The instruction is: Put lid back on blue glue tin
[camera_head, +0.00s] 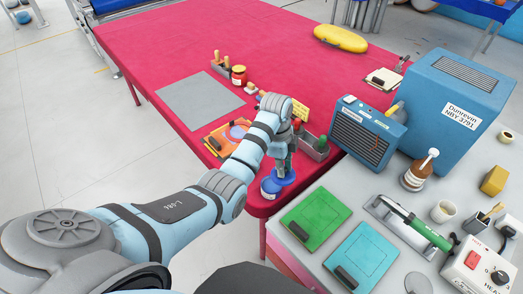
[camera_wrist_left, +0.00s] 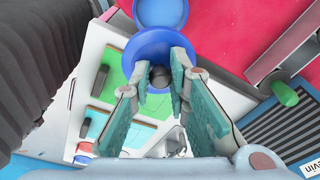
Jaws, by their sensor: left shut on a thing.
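The blue glue tin (camera_head: 270,189) stands near the front corner of the red table, with a pale label on its side. In the left wrist view a round blue shape (camera_wrist_left: 160,11) at the top edge appears to be this tin. My left gripper (camera_head: 284,162) is shut on the blue lid (camera_head: 286,178), which sits beside and right of the tin in the head view. My right gripper is not in view.
A grey holder (camera_head: 316,149) with handled tools stands close right of the gripper. An orange board (camera_head: 222,140) lies to the left. The grey bench with green (camera_head: 315,217) and cyan (camera_head: 364,256) boards adjoins at front right. The red table's far middle (camera_head: 210,35) is free.

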